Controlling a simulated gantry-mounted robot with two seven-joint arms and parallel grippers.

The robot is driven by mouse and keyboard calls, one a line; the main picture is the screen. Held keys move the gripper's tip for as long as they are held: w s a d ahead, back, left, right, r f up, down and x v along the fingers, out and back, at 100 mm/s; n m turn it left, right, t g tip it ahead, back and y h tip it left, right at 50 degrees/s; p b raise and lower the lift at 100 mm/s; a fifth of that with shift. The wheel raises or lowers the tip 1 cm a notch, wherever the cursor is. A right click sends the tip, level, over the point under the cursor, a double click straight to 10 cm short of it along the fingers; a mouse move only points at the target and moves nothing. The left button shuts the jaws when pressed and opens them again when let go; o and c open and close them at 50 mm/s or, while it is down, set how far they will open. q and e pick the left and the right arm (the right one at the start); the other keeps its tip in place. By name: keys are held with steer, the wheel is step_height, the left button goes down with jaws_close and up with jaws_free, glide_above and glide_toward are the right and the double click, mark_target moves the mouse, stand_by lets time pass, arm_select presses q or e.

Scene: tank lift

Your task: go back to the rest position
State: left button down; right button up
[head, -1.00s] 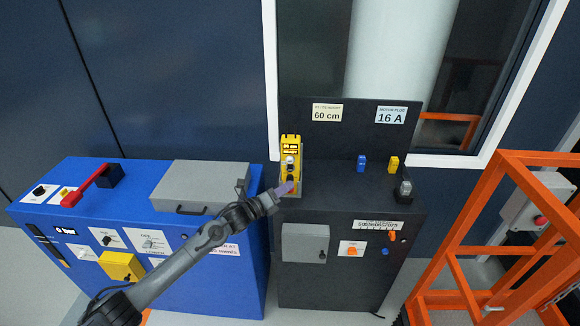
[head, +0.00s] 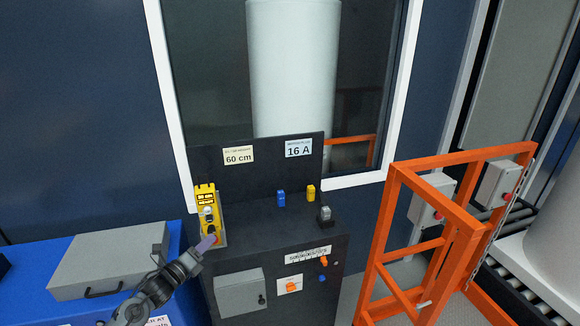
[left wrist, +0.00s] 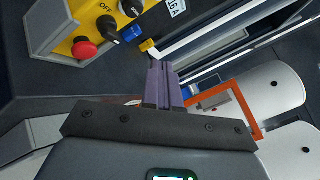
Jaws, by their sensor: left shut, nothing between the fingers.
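My left gripper (head: 206,243) is shut and empty, with its purple fingers just in front of the lower end of the yellow control pendant (head: 207,208) on the dark console (head: 260,228). In the left wrist view the shut fingers (left wrist: 163,84) point past the yellow pendant (left wrist: 90,35), whose red button and black knob face the camera. I cannot tell from these views whether the fingertips touch anything, but nothing shows between them. My right gripper is in neither view.
A blue cabinet (head: 30,270) with a grey lidded box (head: 110,258) stands at left. Blue (head: 281,198) and yellow (head: 311,193) plugs stand on the console. An orange frame (head: 396,230) stands at right, and a window with a white tank (head: 290,70) is behind.

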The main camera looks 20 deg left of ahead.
arm_select(q)
steer(key=s+d+f+n+g, duration=0.1)
steer(key=s+d+f+g, duration=0.1)
steer(key=s+d+f, duration=0.6)
steer(key=s+d+f+n+g, duration=0.1)
steer(key=s+d+f+n, duration=0.1)
steer(key=s+d+f, duration=0.65)
steer(key=s+d+f+n+g+y, duration=0.1)
steer(key=s+d+n+g, duration=0.3)
steer(key=s, duration=0.3)
steer(key=s+d+f+n+g+y, duration=0.1)
steer(key=s+d+f+n, duration=0.1)
steer(key=s+d+n, duration=0.35)
steer(key=s+a+r+n+g+y, duration=0.1)
steer(key=s+a+r+n+g, duration=0.15)
steer(key=s+n, duration=0.4)
steer(key=s+a+r+n+g+y, duration=0.1)
steer(key=s+a+r+n+g, duration=0.2)
steer(key=s+n, duration=0.35)
step_height(320, 180, up, 34)
steer(key=d+n+g+p, duration=0.1)
steer(key=p, duration=3.3)
steer(key=shift+w+d, duration=0.3)
steer(key=shift+w, duration=0.15)
